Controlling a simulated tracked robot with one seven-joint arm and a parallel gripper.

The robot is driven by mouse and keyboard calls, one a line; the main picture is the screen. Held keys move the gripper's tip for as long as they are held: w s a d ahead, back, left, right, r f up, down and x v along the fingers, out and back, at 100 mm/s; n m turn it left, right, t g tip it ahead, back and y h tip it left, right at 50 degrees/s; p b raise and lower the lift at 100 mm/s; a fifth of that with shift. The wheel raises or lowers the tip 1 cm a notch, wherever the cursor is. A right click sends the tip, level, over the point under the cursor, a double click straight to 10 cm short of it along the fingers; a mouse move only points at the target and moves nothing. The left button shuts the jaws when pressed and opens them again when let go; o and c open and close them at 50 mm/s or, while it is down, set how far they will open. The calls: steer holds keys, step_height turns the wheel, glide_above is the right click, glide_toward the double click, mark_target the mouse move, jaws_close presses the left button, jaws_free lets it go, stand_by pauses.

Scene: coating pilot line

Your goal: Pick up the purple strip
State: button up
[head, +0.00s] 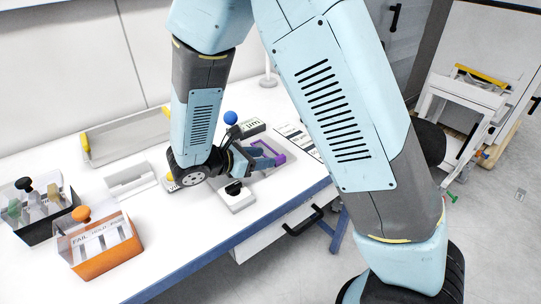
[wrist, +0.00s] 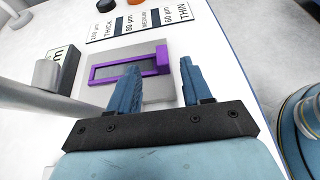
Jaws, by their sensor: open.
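The purple strip (wrist: 128,66) is a flat purple frame with a grey inside and a thicker block at its right end. It lies on a grey plate (wrist: 158,92). In the head view the purple strip (head: 280,159) shows partly behind my gripper. My gripper (wrist: 161,66) is open, with its two blue fingers apart. In the wrist view the thicker end appears between the fingertips, and the left finger covers part of the near side. In the head view my gripper (head: 264,156) is low over the table at the strip. I cannot tell whether it touches the strip.
A card marked THICK, MEDIUM and THIN (wrist: 140,22) lies beyond the strip. A grey block (wrist: 52,73) stands left. In the head view, an orange bin (head: 108,262) and a black bin (head: 40,229) stand at left. The table's front edge (head: 240,236) is close.

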mark_target(278, 158)
steer(key=shift+f+x, duration=0.2)
steer(key=shift+x, duration=2.65)
steer(key=shift+s, duration=0.2)
steer(key=shift+c, duration=0.5)
jaws_close()
